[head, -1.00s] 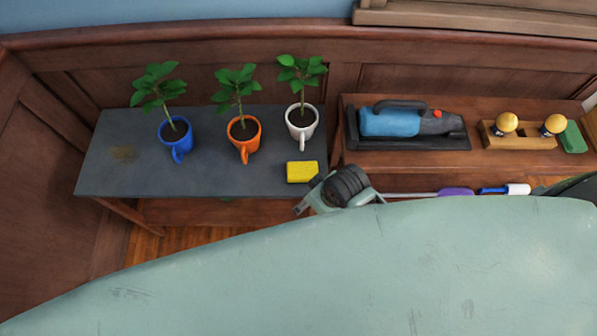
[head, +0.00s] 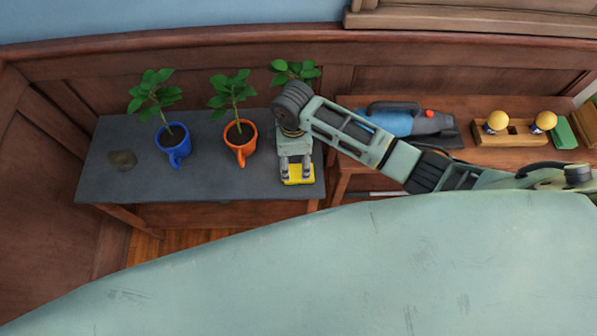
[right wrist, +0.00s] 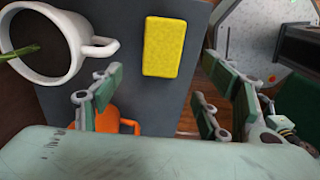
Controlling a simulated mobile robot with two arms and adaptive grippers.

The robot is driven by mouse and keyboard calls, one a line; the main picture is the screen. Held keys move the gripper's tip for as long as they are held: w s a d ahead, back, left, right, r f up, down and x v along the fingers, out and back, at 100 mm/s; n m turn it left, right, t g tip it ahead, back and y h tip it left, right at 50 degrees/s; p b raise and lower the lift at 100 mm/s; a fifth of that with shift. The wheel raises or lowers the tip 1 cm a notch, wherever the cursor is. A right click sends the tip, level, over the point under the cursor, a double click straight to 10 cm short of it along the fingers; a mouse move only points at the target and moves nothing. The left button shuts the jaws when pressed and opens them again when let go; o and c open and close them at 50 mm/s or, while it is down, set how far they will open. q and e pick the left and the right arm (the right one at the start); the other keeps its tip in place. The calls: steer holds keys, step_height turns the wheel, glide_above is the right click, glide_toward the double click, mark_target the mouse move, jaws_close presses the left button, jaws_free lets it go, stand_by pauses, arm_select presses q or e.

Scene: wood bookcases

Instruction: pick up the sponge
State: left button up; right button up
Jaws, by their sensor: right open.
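The yellow sponge (head: 298,181) lies near the front right corner of the dark grey tabletop (head: 215,182). My right gripper (head: 296,177) is over it in the head view, its two fingers open and pointing down at it. In the right wrist view the sponge (right wrist: 164,47) lies flat and uncovered, ahead of the open fingers (right wrist: 158,103). Nothing is held, and the gap between gripper and sponge is hard to judge. My left gripper is not in view.
A white mug (right wrist: 50,62) with a plant stands close beside the sponge; my arm hides it in the head view. An orange mug (head: 241,151) and a blue mug (head: 174,155) hold plants further left. A blue vacuum (head: 388,122) sits on the right shelf.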

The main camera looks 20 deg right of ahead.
mark_target(299, 172)
steer(key=f, duration=0.5)
steer(key=d+f, duration=0.1)
steer(key=f, duration=0.1)
steer(key=shift+s+f, duration=0.25)
steer(key=shift+f, duration=0.1)
steer(key=c, duration=1)
steer(key=shift+c, duration=0.2)
step_height(299, 172, up, 10)
steer(key=shift+p, duration=0.3)
